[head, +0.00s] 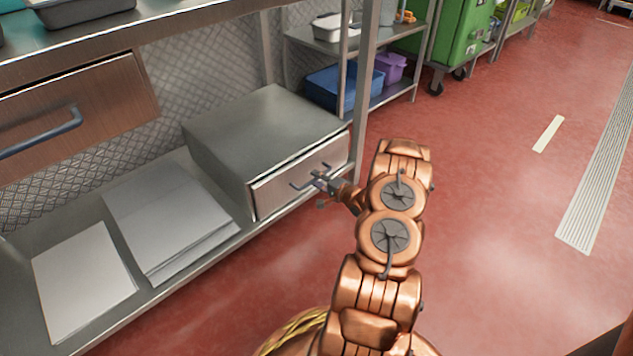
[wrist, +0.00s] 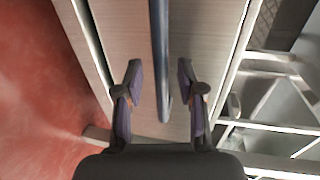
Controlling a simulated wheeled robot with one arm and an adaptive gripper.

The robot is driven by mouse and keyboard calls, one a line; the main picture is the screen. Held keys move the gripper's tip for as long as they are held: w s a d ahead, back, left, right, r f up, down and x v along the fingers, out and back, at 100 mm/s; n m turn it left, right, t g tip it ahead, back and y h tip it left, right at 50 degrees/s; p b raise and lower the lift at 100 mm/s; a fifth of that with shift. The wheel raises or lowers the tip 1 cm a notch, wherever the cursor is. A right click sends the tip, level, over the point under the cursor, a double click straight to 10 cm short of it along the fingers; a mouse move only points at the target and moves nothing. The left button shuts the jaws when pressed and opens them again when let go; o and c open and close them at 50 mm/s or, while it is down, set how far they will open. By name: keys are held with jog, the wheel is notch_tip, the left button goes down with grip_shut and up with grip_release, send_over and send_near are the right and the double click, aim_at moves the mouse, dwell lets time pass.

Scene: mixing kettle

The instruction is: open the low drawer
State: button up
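The low drawer (head: 278,191) is set in a grey metal box on the bottom shelf, and its pale front looks flush with the box. Its dark bar handle (head: 296,186) is partly hidden by my gripper (head: 320,181). In the wrist view, the drawer front (wrist: 125,35) fills the middle and the handle (wrist: 158,50) runs down from the top edge. My gripper (wrist: 160,84) is open, with one finger on each side of the handle's lower end. Gaps show between the handle and both fingers.
A wooden drawer (head: 100,95) with a bar handle hangs higher at the left. A metal post (head: 364,75) stands right of the low drawer. Stacked pale sheets (head: 165,205) lie on the bottom shelf (head: 160,285). The red floor (head: 500,230) is clear at the right.

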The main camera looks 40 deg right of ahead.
jog(key=shift+w, duration=0.5)
grip_shut()
dwell(0.4)
